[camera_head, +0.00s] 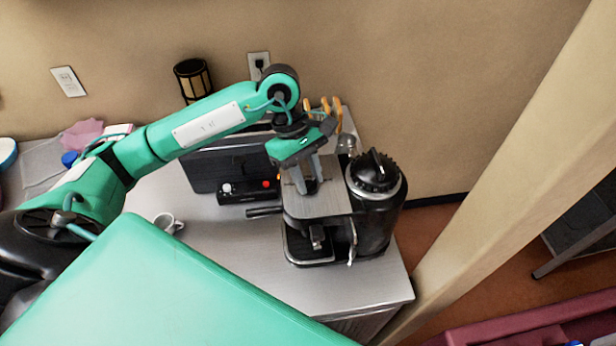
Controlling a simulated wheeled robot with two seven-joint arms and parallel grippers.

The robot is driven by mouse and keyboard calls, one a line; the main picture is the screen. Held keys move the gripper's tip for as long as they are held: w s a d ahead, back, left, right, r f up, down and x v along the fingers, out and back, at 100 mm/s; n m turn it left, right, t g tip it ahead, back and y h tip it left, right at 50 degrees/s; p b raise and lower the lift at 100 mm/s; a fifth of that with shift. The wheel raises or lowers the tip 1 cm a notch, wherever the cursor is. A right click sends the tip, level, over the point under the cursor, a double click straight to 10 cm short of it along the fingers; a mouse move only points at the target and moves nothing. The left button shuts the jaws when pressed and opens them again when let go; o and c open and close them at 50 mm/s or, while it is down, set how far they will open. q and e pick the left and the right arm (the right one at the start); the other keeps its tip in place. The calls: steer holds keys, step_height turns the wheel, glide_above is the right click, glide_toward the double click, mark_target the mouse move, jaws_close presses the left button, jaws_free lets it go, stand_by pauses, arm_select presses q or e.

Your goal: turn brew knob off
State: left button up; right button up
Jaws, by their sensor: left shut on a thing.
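The coffee machine (334,203) stands on the metal counter, with a steel top and a drip tray (308,250) at its front. My left gripper (307,190) reaches down over the steel top with its fingers close together. It is shut on a small part there, which looks to be the brew knob; the fingers mostly hide it, so its angle cannot be told. A black dial (375,167) on the round unit at the machine's right is apart from my fingers. My right gripper is not in view.
A dark panel (215,173) and a small box with white and red knobs (249,190) lie left of the machine. A white cup (168,223) is on the counter. Wooden-handled utensils (337,104) stand behind. A post (490,150) rises at right. The front counter is clear.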

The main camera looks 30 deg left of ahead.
arm_select(q)
steer(key=n+t+b, duration=0.1)
steer(key=n+b, duration=0.1)
steer(key=b, duration=0.1)
steer(key=n+t+b, duration=0.1)
steer(key=n+b, duration=0.2)
steer(key=b, duration=0.1)
steer(key=n+t+b, duration=0.1)
steer(key=n+b, duration=0.1)
steer(key=b, duration=0.2)
steer(key=shift+s+f+n, duration=0.2)
steer(key=shift+f+n, duration=0.1)
steer(key=shift+r+n+t+b, duration=0.1)
steer(key=shift+n+t+b, duration=0.3)
steer(key=shift+n+b, duration=0.65)
steer(key=shift+s+r+n+t+y+b, duration=0.15)
steer(key=shift+n+t+y+b, duration=0.15)
steer(key=shift+n+b, duration=0.5)
steer(key=shift+n, duration=0.25)
steer(key=o, duration=1)
steer(key=shift+c, duration=0.2)
steer(key=shift+r, duration=0.1)
steer(key=b+v, duration=0.1)
steer(key=v, duration=1.2)
steer(key=shift+r, duration=0.35)
